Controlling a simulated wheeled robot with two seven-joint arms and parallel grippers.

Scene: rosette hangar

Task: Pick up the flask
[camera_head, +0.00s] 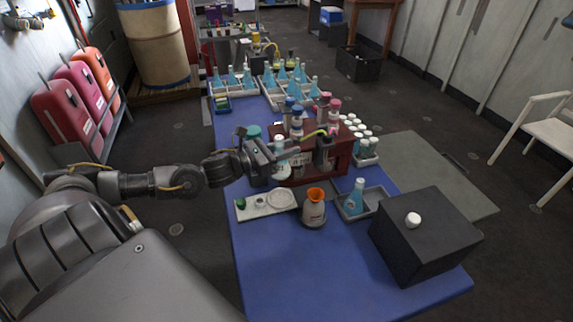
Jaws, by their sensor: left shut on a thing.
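My left gripper (276,157) reaches in from the left over the blue table. It is shut on a pale flask (281,172), whose whitish top shows above the fingers. The fingers hide the flask's middle. The flask is in front of the dark red rack (340,157); I cannot tell whether it touches the rack. Another flask (355,198), with blue liquid, stands upright in a grey tray (374,194) to the right. My right gripper is not in view.
A black box with a white knob (425,240) takes the right front. Several blue flasks stand in trays at the back. The table's front left is clear.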

